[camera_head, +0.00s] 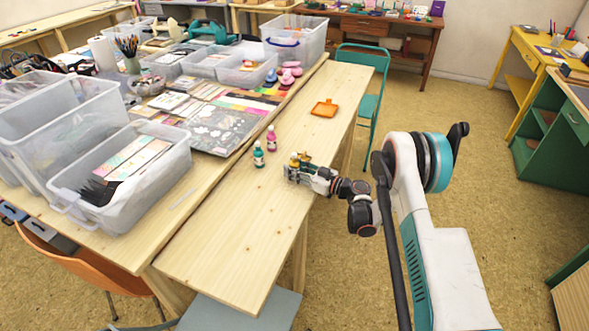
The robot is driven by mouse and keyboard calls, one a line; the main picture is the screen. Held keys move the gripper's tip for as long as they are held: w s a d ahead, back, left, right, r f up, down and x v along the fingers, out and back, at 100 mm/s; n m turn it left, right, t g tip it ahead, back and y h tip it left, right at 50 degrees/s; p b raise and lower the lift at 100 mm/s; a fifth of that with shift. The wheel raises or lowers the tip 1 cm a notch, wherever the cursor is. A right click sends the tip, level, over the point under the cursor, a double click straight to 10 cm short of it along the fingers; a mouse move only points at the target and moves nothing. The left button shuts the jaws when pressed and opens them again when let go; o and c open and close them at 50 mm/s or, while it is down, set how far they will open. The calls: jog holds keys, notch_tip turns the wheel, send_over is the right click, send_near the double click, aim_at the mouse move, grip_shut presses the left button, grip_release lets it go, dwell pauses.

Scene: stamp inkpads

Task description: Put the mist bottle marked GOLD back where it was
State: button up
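A small gold-yellow bottle (294,160) shows just behind my gripper (292,173), on or just above the narrow wooden table (245,235). A second yellowish shape is close to its right. Any marking is too small to read. My gripper reaches in from the right, low over the table's right part. Its fingers hide the lower part of the gold bottle, so I cannot tell whether they are shut on it. A green bottle (258,155) and a pink bottle (271,139) stand upright to the left, both with white labels.
An orange tray (324,108) lies farther back on the narrow table. The table's front part is clear. Clear plastic bins (130,205) and a dark patterned sheet (222,128) lie on the big table to the left. A teal chair (368,105) stands behind.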

jog(key=shift+o, duration=1.3)
jog(key=shift+r, duration=0.1)
